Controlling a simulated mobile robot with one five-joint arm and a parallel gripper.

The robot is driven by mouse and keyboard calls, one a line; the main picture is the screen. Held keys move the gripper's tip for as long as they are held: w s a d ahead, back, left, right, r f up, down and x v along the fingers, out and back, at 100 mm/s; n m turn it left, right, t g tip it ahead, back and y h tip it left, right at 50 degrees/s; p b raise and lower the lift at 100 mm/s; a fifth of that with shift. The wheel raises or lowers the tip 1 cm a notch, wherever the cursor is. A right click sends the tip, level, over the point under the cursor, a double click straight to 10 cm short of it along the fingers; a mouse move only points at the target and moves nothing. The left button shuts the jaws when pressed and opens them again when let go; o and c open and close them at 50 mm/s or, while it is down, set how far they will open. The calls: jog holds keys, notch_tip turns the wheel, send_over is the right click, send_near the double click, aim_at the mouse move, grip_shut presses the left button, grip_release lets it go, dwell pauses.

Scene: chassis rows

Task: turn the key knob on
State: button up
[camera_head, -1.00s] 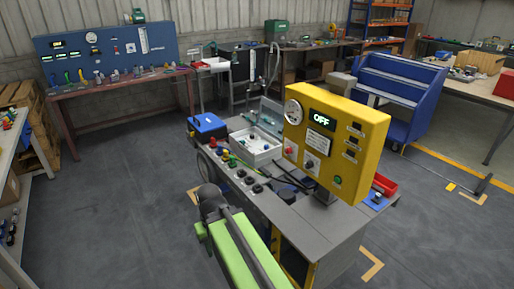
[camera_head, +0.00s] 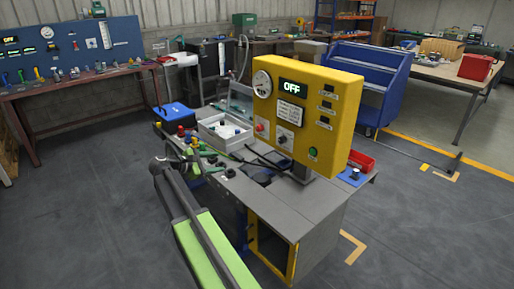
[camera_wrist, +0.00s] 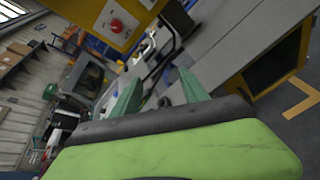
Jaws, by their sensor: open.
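The yellow control panel (camera_head: 308,112) stands on a grey bench, with a lit display reading OFF. A dark key knob (camera_head: 283,138) sits on a pale plate at the panel's lower middle, right of a red button (camera_head: 259,127). In the wrist view the tilted panel (camera_wrist: 84,14) shows at the top with the red button (camera_wrist: 117,25); I cannot make out the key knob there. My gripper (camera_wrist: 160,90) is open, its two green fingers apart with nothing between them. In the head view my gripper is left of the panel and apart from it, its fingers hard to make out.
A white-grey box (camera_head: 222,131) and a blue case (camera_head: 174,115) stand on the bench left of the panel, with several small coloured knobs nearby. A blue cart (camera_head: 366,75) stands behind. Floor right of the bench is clear.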

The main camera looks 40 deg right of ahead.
jog(key=w+d+r+n+h+b, duration=0.2)
jog(key=w+d+r+n+h, duration=0.15)
jog(key=d, duration=0.45)
send_near(258, 129)
jog(key=shift+n+g+h, duration=0.25)
jog(key=shift+g+h, duration=0.1)
jog(key=shift+g, duration=0.05)
jog(key=d, duration=0.8)
jog(key=shift+w+d+f, duration=0.1)
jog(key=shift+d+f, duration=0.25)
jog(key=shift+d, duration=0.05)
